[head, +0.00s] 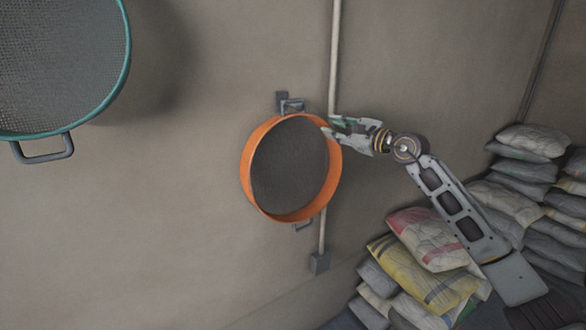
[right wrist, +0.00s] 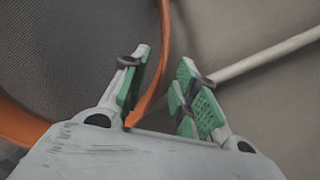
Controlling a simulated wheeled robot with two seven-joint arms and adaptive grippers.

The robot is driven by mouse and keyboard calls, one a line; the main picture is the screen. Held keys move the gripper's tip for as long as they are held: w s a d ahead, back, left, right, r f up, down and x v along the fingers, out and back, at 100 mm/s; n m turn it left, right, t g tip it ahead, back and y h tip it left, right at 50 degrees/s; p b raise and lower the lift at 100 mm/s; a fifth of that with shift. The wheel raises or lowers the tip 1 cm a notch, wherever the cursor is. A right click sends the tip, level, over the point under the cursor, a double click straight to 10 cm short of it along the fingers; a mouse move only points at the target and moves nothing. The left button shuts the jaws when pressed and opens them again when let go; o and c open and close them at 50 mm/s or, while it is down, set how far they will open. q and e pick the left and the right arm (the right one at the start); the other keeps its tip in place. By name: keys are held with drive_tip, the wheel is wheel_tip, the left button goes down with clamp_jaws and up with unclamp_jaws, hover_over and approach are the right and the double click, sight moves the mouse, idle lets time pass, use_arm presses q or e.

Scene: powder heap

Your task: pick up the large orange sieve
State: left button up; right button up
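The large orange sieve (head: 289,168) hangs on the wall in the middle of the head view, its grey mesh facing me. A grey handle and bracket (head: 291,105) show at its top, and another handle (head: 303,226) at its bottom. My right gripper (head: 333,126) is at the upper right of its rim. In the right wrist view the right gripper (right wrist: 164,62) is open, with the orange rim (right wrist: 152,98) passing between its green-padded fingers. One finger is on the mesh side, the other outside; a gap shows beside the outer finger. My left gripper is not in view.
A teal-rimmed sieve (head: 128,62) with a grey handle hangs at the upper left. A pale pipe (head: 335,60) runs down the wall behind the orange sieve to a grey box (head: 320,263). Stacked sacks (head: 430,240) fill the lower right. The wall at lower left is clear.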

sight(323, 124)
drive_tip(key=shift+p+x, duration=1.1)
drive_tip(key=shift+x, duration=1.5)
drive_tip(key=shift+s, duration=0.15)
drive_tip(key=shift+c, duration=0.2)
clamp_jaws()
drive_tip(key=shift+r, duration=0.1)
